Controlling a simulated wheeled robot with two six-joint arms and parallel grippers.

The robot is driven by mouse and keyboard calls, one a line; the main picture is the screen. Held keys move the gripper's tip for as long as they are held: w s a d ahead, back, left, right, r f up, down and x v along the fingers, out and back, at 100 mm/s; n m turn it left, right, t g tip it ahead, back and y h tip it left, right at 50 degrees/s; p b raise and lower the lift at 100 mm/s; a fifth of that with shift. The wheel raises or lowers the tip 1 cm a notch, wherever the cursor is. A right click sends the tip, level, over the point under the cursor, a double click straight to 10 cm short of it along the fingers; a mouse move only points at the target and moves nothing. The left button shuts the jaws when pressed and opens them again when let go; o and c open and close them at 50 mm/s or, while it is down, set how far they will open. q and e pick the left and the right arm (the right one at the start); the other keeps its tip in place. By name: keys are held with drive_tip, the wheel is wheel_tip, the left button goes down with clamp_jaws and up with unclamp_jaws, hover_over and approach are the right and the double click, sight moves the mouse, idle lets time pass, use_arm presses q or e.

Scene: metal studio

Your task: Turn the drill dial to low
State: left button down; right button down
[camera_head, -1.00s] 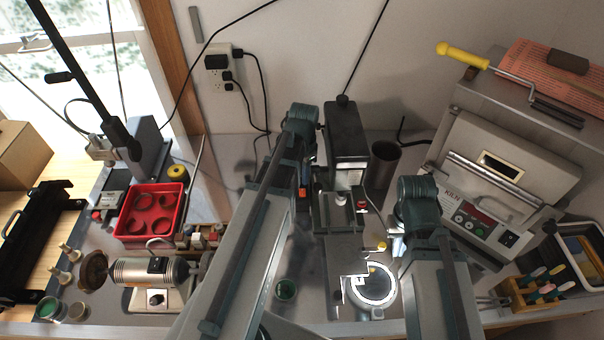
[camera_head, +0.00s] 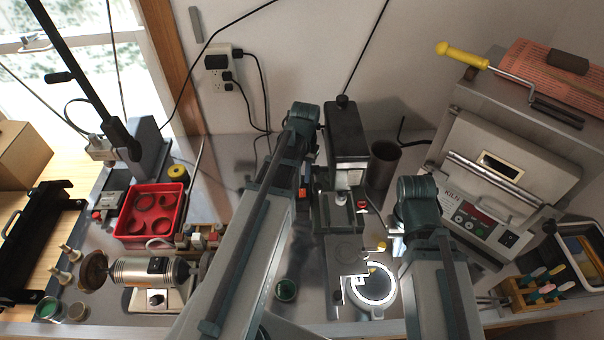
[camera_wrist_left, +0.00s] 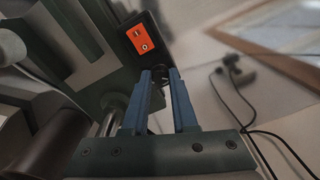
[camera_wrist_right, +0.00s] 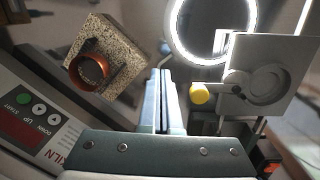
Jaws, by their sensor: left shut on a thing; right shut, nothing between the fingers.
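The drill (camera_head: 345,132) is a dark machine at the back middle of the bench in the head view, with a lighter lower part over a grey plate. An orange switch plate (camera_wrist_left: 140,39) on a dark housing shows in the left wrist view. My left gripper (camera_wrist_left: 164,72) has its blue fingers close together at a small dark round part (camera_wrist_left: 156,74), apparently the dial. The fingers hide much of it, and its setting cannot be read. In the head view my left gripper is mostly behind its arm. My right gripper (camera_wrist_right: 165,72) is shut and empty, beside a yellow knob (camera_wrist_right: 199,93).
A lit ring (camera_head: 370,284) stands in front of the drill. The kiln (camera_head: 500,190) is at right, with a dark cup (camera_head: 382,162) between it and the drill. A red tray (camera_head: 152,212) and a metal barrel (camera_head: 148,270) are at left.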

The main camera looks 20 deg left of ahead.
sight(303, 178)
use_arm(q)
drive_tip(key=shift+n, duration=0.4)
drive_tip(key=c, duration=0.7)
unclamp_jaws()
drive_tip(key=shift+r, duration=0.15)
use_arm(e)
drive_tip(key=shift+r, duration=0.15)
use_arm(q)
wheel_tip(303, 178, up, 14)
drive_tip(key=p, duration=1.3)
drive_tip(key=shift+d+f+p, duration=0.2)
drive_tip(key=shift+f+p, duration=0.05)
drive_tip(key=shift+p, duration=0.15)
use_arm(e)
wheel_tip(303, 178, up, 14)
drive_tip(key=shift+f, duration=0.25)
